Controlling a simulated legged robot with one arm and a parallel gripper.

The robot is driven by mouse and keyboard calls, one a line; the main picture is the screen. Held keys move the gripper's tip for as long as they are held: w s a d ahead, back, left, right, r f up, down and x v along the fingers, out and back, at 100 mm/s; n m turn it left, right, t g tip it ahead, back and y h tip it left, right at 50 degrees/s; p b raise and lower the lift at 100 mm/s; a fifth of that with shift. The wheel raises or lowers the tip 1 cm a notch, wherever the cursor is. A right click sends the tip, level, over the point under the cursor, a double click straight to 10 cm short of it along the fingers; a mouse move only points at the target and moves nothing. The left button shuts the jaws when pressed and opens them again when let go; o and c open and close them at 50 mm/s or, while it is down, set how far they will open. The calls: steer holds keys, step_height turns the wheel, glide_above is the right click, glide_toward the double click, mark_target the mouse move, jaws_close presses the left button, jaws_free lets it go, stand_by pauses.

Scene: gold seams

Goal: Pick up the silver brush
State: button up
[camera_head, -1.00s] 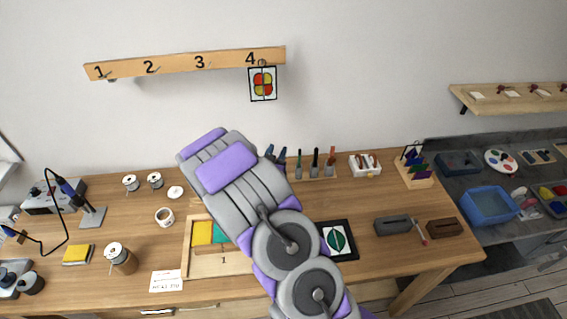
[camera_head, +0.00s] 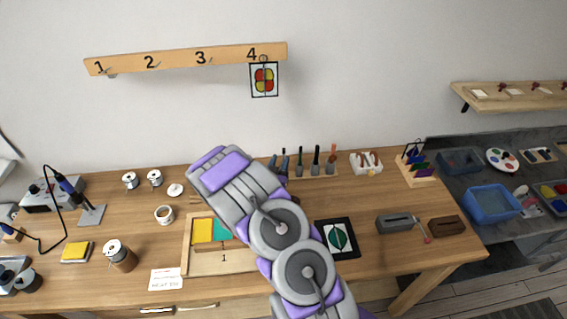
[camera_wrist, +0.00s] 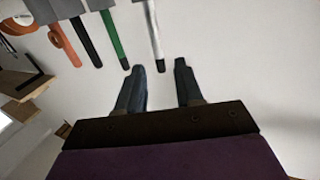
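The silver brush (camera_wrist: 153,28) shows in the wrist view as a pale silver shaft with a dark tip, at the top centre. My gripper (camera_wrist: 159,67) is open, and the brush's dark tip lies between the two fingertips in that view. Nothing is clamped. A dark tip shows just behind the fingers there; the rest of that tool is hidden.
In the wrist view, green (camera_wrist: 113,40), black (camera_wrist: 86,42) and orange (camera_wrist: 64,45) handles stand to the left of the brush. In the head view, a white holder (camera_head: 366,165) stands right of the rack. A framed leaf picture (camera_head: 337,238) lies in front.

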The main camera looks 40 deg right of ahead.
mark_target(284, 152)
steer(key=shift+b+x, duration=0.4)
steer(key=shift+x, duration=2.4)
steer(key=shift+c, duration=0.3)
jaws_close()
